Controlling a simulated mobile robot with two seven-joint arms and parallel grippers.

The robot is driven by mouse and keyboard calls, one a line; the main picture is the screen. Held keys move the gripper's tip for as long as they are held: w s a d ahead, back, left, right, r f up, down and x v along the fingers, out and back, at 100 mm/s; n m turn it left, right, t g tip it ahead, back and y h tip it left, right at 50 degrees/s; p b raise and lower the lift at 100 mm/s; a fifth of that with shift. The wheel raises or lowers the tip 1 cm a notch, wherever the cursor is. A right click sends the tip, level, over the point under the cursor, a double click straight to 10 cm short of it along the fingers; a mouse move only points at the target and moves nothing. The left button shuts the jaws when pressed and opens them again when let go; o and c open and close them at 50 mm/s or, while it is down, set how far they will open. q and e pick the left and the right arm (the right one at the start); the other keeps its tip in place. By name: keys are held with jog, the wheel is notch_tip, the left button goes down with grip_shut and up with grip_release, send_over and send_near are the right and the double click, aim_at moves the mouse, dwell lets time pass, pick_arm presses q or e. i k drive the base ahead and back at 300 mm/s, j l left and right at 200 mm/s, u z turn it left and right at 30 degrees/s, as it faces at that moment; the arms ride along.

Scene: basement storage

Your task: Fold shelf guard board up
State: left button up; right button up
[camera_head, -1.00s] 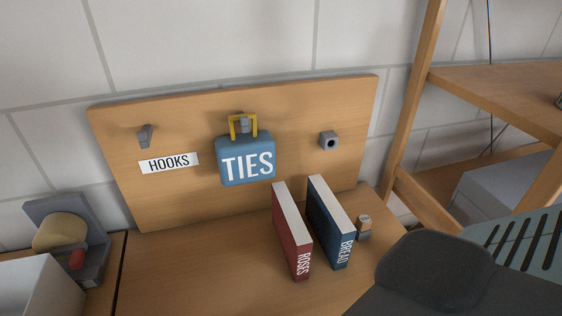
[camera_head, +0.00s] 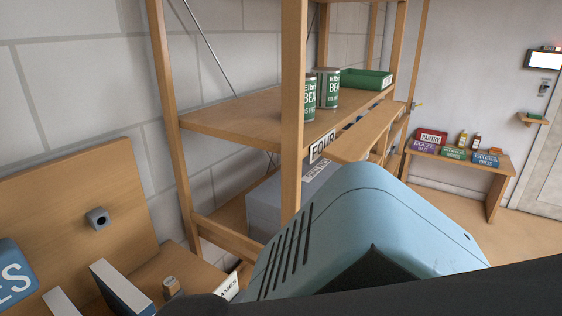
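A narrow wooden board (camera_head: 372,133) runs along the front of the middle shelf (camera_head: 235,118) of a wooden rack. It looks closer to flat than upright, sticking out past the shelf's front edge, and a post and a pale blue casing cover parts of it. I cannot tell its exact angle or see its hinge. A white label reading "FOUR" (camera_head: 322,147) is at its left end, partly hidden. Neither of my grippers is in view.
Two green cans (camera_head: 327,90) and a green tray (camera_head: 366,79) stand on the shelf. A pale blue slotted casing (camera_head: 365,215) blocks the front of the rack. Open floor lies at right, before a small table (camera_head: 470,159).

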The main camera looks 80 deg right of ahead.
aim_at(352, 146)
jog(key=k+l, duration=0.4)
jog(key=k, duration=0.15)
jog(key=z, duration=2.75)
